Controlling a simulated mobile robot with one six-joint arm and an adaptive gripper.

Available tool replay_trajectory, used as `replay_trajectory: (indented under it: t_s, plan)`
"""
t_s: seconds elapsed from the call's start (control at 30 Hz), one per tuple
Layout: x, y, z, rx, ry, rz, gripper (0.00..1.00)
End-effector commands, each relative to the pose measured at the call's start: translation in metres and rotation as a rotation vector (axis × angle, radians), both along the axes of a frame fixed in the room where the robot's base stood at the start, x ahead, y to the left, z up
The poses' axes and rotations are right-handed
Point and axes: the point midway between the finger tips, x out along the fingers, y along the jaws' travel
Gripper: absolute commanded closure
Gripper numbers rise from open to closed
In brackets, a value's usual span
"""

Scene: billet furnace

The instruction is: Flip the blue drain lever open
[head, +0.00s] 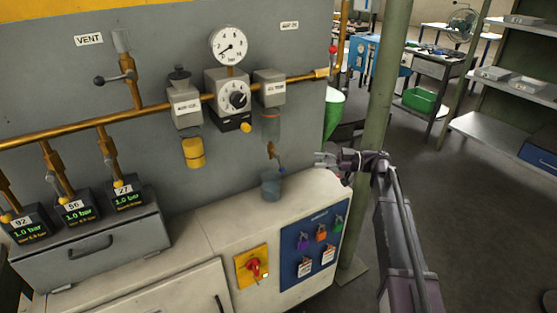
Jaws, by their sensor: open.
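A small blue drain lever (280,170) sits at the bottom of the air treatment unit's right bowl (270,127), on a short brass drain fitting (271,150). A blue-grey cup (271,184) stands under it on the cabinet top. My gripper (322,160) is to the right of the lever, apart from it, over the cabinet's right end. It is open, with its fingers pointing left and nothing between them. The lever is small, so its exact angle is hard to tell.
A regulator with a dial (239,98) and a yellow-bowled filter (193,150) hang left of the bowl on a brass pipe (70,135). A green post (382,110) stands close behind my arm. The cabinet top left of the cup (215,225) is clear.

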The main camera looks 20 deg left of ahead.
Motion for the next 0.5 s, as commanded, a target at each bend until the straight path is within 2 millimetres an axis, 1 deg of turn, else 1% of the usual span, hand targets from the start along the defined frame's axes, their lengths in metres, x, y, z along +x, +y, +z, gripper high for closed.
replay_trajectory:
  t_s: [0.27,0.5]
  plan:
    - [-0.01,0.03,0.0,-0.001,0.001,0.002,0.53]
    - [-0.02,0.066,0.0,-0.001,0.001,0.004,0.53]
